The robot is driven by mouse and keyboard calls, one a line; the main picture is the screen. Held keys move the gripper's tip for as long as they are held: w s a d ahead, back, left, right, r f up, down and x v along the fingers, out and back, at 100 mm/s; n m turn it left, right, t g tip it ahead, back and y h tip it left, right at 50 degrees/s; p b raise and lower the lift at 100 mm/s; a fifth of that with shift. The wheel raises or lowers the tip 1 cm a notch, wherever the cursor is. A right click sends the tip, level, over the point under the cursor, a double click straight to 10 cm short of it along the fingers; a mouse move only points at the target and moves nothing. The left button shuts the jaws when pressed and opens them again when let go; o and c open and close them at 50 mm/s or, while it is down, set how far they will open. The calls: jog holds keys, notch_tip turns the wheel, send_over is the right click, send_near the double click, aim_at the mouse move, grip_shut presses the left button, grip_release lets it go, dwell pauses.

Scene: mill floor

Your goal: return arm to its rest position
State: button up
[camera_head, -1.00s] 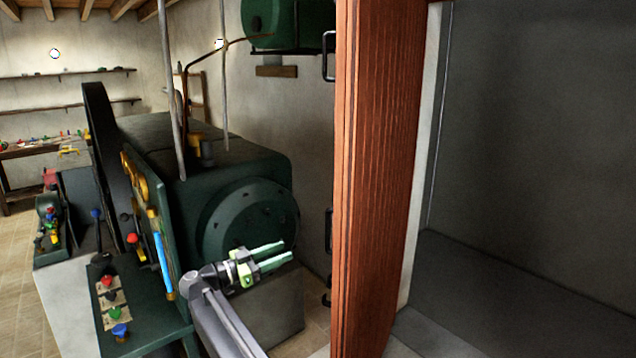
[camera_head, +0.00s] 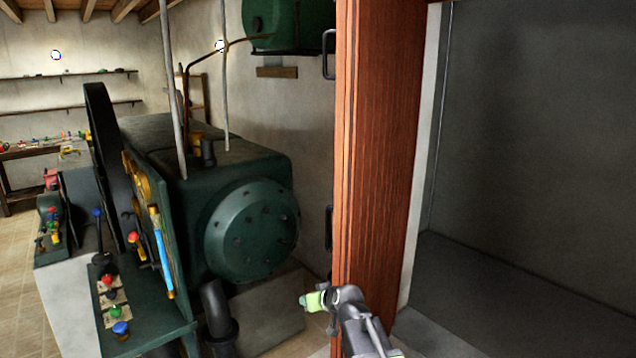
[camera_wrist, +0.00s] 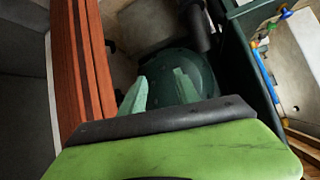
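My gripper (camera_head: 308,302) is low in the middle of the head view, seen nearly end-on, with my arm coming up from the bottom edge. It lies left of the lower edge of a red-brown wooden door (camera_head: 377,150); I cannot tell the gap between them. In the wrist view my gripper's two pale green fingers (camera_wrist: 161,88) stand apart with nothing between them. The door also shows in the wrist view (camera_wrist: 84,70), left of the fingers.
A dark green machine with a round end plate (camera_head: 252,230) stands left of my gripper. Its control panel (camera_head: 152,225) carries a blue tube. A green shelf with coloured knobs (camera_head: 115,310) juts out at lower left. A dark, empty recess (camera_head: 530,180) is right of the door.

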jog(key=s+d+f+m+g+h, duration=0.2)
jog(key=s+d+f+g, duration=0.2)
jog(key=s+d, duration=0.5)
jog(key=s+d+f+m+g+h, duration=0.2)
jog(key=s+d+f+g, duration=0.3)
jog(key=s+d, duration=0.4)
jog(key=s+h, duration=0.1)
jog(key=s, duration=0.4)
jog(key=shift+d+f, duration=0.3)
jog(key=shift+f, duration=0.1)
